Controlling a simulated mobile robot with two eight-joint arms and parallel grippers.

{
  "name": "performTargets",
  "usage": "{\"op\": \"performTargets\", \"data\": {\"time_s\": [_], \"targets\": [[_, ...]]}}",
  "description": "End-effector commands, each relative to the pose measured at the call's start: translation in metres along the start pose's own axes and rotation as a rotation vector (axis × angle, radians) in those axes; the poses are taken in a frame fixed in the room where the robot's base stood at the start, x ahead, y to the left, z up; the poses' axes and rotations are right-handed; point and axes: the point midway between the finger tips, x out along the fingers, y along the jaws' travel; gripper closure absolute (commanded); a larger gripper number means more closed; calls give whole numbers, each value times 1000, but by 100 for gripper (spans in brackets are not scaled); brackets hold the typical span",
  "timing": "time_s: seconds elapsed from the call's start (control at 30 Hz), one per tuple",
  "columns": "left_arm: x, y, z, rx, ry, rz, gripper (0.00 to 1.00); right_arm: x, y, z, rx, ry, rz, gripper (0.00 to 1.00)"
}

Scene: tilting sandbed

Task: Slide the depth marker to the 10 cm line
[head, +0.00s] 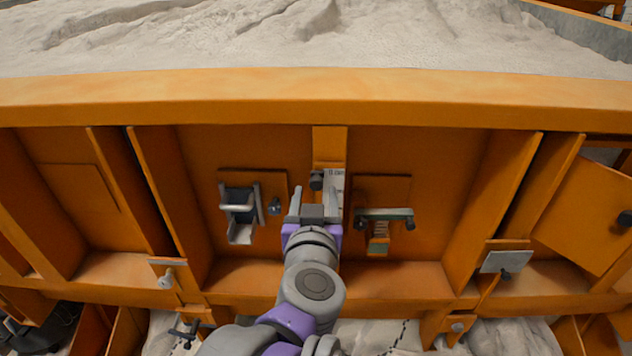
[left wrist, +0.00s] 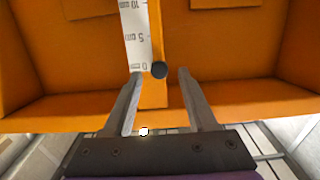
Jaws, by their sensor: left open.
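The depth marker is a dark round knob (head: 316,181) beside a white printed scale (head: 334,183) on an orange upright strip. In the left wrist view the knob (left wrist: 159,69) sits level with the 0 mark, and the scale (left wrist: 134,35) shows 0, 5 and 10 with its print upside down. My left gripper (head: 313,189) is open and empty. In the left wrist view its fingertips (left wrist: 160,73) stand on either side of the knob; whether they reach around it in depth is unclear. My right gripper is not in view.
A grey latch-like fitting (head: 240,210) is on the panel to the left, and a fitting with a greenish bar (head: 384,214) to the right. Orange ribs flank the bay. The sand-filled bed's thick orange rim (head: 300,98) runs above.

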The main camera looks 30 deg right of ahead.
Motion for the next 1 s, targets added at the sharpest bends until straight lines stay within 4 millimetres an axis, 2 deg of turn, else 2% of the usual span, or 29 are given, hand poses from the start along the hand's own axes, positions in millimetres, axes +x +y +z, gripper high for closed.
{"op": "performTargets", "data": {"time_s": [0.1,0.3,0.67,0.9,0.97,1.0], "targets": [[22,0,-1,2,1,-1,43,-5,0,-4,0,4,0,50],[42,0,-1,0,0,1,43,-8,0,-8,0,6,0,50],[46,0,0,0,0,1,44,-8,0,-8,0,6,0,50],[46,0,0,0,0,1,88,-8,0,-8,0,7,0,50],[46,0,0,0,0,1,98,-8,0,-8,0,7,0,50],[46,0,0,0,0,1,100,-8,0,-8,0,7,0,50]]}}
